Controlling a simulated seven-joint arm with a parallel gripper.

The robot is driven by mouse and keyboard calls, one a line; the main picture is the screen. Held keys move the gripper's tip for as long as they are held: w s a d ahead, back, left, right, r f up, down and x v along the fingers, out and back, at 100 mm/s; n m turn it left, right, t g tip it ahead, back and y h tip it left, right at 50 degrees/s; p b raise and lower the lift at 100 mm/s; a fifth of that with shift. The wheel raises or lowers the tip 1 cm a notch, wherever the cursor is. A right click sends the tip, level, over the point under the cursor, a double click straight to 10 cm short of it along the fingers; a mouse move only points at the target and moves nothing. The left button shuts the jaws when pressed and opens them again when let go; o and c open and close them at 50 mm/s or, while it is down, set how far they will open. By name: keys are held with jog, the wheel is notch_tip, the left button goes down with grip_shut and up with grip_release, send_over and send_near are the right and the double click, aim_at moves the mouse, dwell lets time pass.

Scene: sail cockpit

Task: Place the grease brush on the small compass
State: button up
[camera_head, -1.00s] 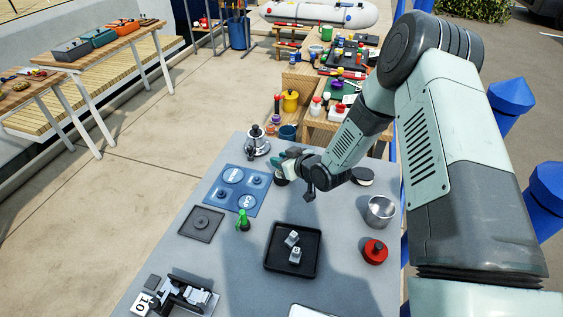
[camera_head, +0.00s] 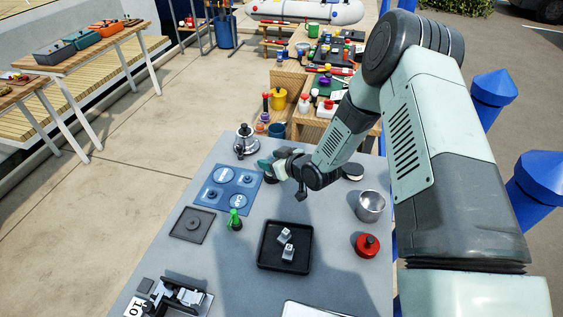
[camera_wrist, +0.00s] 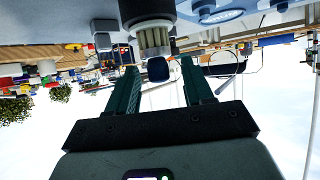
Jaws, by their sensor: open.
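My gripper (camera_head: 268,165) is open, low over the back part of the grey table, pointing left. Its two teal fingers show apart in the wrist view (camera_wrist: 158,72). Just beyond and between the fingertips stands a thing with a dark round body and pale ribbed bristles, seemingly the grease brush (camera_wrist: 153,40). In the head view it is small and mostly hidden by the gripper. Nothing is seen held. A black round piece with a pale side (camera_head: 352,173) lies behind the arm; it may be the small compass, but I cannot tell.
A blue panel (camera_head: 222,202) with round parts lies left of the gripper, with a silver and black fitting (camera_head: 246,146) behind it. A green bottle (camera_head: 235,220), a black tray (camera_head: 264,256) with metal pieces, a steel cup (camera_head: 370,206) and a red knob (camera_head: 367,246) stand nearer.

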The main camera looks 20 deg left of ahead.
jog(key=v, duration=1.1)
jog(key=shift+d, duration=0.25)
jog(key=d+r+m+t+h, duration=0.1)
jog(key=d+r+m+h, duration=0.1)
jog(key=d+r+h, duration=0.55)
jog(key=d+r+m+h, duration=0.2)
jog(key=d+r, duration=0.6)
jog(key=r, duration=0.6)
jog(key=s+d+r+m, duration=0.1)
jog(key=s+r, duration=0.3)
jog(key=s, duration=0.4)
jog(key=s+d+r+m+g, duration=0.1)
jog(key=s+d+r+m, duration=0.1)
jog(key=s, duration=0.6)
jog(key=s+d+r+m+g, duration=0.1)
jog(key=s+d+r+m, duration=0.1)
jog(key=s+r, duration=0.4)
jog(key=s+m, duration=0.1)
jog(key=s, duration=0.1)
jog(key=shift+s+d+m+h, duration=0.15)
jog(key=shift+s+m+h, duration=0.2)
jog(key=shift+m, duration=0.05)
